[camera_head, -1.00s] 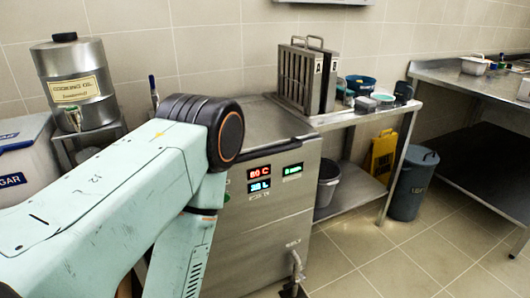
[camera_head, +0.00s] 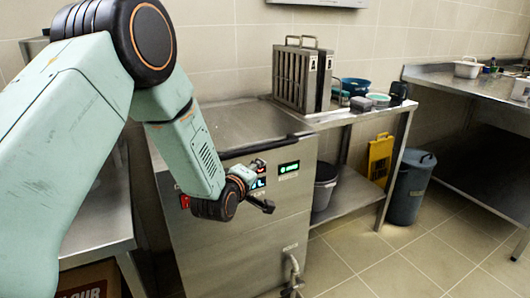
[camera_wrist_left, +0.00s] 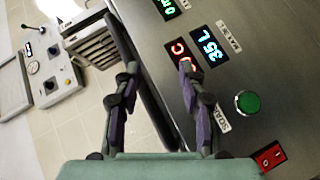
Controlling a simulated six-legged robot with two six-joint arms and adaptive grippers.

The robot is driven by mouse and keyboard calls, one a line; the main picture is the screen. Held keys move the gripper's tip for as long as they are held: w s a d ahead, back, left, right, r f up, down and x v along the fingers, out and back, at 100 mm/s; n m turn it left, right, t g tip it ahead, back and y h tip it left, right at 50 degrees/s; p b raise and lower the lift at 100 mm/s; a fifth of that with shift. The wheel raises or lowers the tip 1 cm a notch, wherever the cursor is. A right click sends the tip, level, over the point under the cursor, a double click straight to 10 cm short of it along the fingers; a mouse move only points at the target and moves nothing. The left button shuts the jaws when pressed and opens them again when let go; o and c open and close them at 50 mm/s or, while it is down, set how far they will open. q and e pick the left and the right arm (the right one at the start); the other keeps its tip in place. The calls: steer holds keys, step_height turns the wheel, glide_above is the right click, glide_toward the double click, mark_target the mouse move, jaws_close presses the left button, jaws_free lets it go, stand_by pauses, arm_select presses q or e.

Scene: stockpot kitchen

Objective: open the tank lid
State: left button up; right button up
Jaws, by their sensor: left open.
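The tank (camera_head: 240,240) is a stainless steel box with lit displays on its front, in the middle of the head view. Its flat steel lid (camera_head: 240,122) lies shut on top, with a dark bar (camera_head: 290,141) along the front edge. My left gripper (camera_head: 264,190) is in front of the tank's front panel, below the lid's edge. In the left wrist view my left gripper (camera_wrist_left: 158,85) is open and empty, its fingers spread. The dark bar (camera_wrist_left: 143,80) shows between and beyond them; contact cannot be told. My right gripper is not in view.
A green button (camera_wrist_left: 248,103) and red switch (camera_wrist_left: 270,156) are on the panel. A grey bin (camera_head: 411,188) stands on the open floor at right.

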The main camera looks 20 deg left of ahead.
mark_target(263, 149)
arm_select(q)
steer(key=shift+w+a+r+n+t+b, duration=0.15)
steer(key=shift+w+r+n+t+b, duration=0.2)
steer(key=shift+w+n, duration=1)
steer(key=shift+w+a+r+n+t+b, duration=0.2)
steer(key=shift+w+r+n, duration=0.4)
steer(key=shift+w, duration=1.5)
steer(key=shift+w+a+r+n+t+b, duration=0.15)
steer(key=shift+w+r+n+t+b, duration=0.15)
steer(key=shift+w+n, duration=1.1)
steer(key=shift+w+m, duration=0.25)
steer(key=shift+m, duration=0.1)
jaws_close()
